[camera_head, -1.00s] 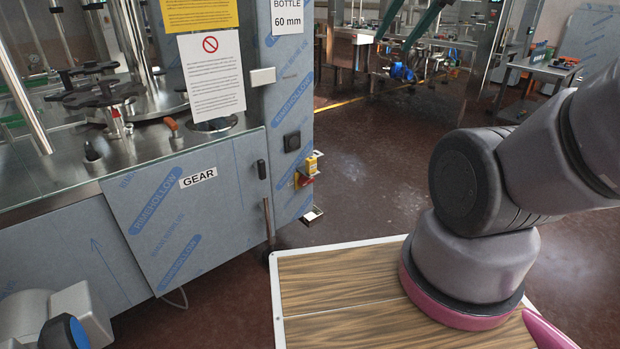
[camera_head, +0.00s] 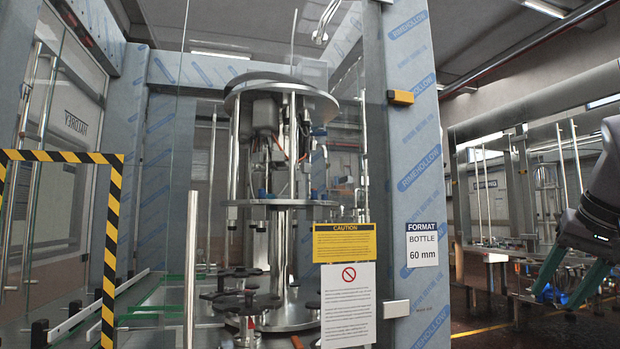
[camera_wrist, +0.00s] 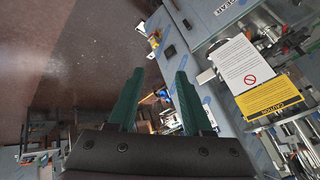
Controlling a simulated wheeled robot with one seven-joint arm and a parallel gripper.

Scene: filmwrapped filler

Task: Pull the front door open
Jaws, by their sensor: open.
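The front door (camera_head: 345,190) looks like a clear glass panel on the filler machine. It carries a yellow caution sheet (camera_head: 341,242) and a white prohibition sheet (camera_head: 348,303). A long upright metal bar (camera_head: 191,265) shows at its left side; I cannot tell whether it is the door's handle. The door looks closed. My gripper (camera_head: 557,297) is at the right, in front of the aisle, open and apart from the door. In the wrist view my gripper (camera_wrist: 160,74) has its two green fingers spread with nothing held; the sheets show sideways at the right.
A blue-filmed post (camera_head: 413,170) with a format label (camera_head: 422,245) stands right of the door. A yellow block (camera_head: 400,97) and a grey block (camera_head: 396,309) are on it. A black-yellow striped frame (camera_head: 115,230) stands at the left. Open floor (camera_wrist: 105,50) shows in the wrist view.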

